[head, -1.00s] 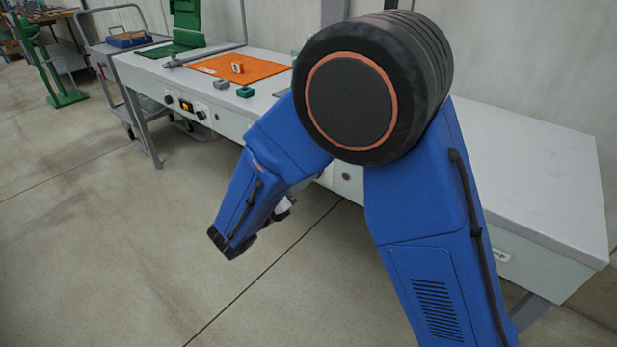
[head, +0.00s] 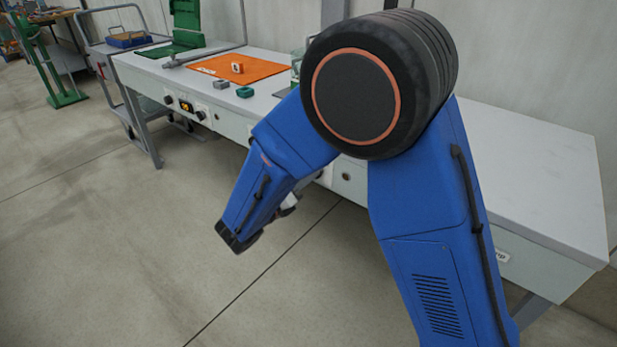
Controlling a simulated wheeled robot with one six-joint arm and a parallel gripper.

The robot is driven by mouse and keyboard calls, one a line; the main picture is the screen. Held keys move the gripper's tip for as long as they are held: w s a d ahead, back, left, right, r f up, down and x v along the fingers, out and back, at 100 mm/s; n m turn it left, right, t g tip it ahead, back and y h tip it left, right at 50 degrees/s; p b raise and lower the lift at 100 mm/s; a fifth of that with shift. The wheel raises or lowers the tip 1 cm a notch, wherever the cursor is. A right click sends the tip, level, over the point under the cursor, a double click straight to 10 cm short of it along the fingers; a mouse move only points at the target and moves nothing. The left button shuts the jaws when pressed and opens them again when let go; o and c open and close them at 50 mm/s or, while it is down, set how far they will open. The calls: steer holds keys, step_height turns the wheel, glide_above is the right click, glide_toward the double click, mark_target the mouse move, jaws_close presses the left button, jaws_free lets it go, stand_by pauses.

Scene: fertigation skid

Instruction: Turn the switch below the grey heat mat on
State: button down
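A narrow dark grey patch, likely the edge of the grey heat mat (head: 284,93), shows on the bench right of the orange mat; my arm hides the rest. The switch below it cannot be made out behind my arm. A round dark knob (head: 346,177) shows on the bench front, between my arm links. Only a small pale part of what seems to be my gripper (head: 289,204) shows behind my forearm, in front of the bench and below its top. Its fingers are hidden, so I cannot see whether it is open.
A cart (head: 130,60) stands left; the floor ahead is clear.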

steer(key=shift+m, duration=0.3)
steer(key=m, duration=1.7)
stand_by(0.4)
steer(key=c, duration=1.8)
jaws_free()
steer(key=shift+c, duration=0.2)
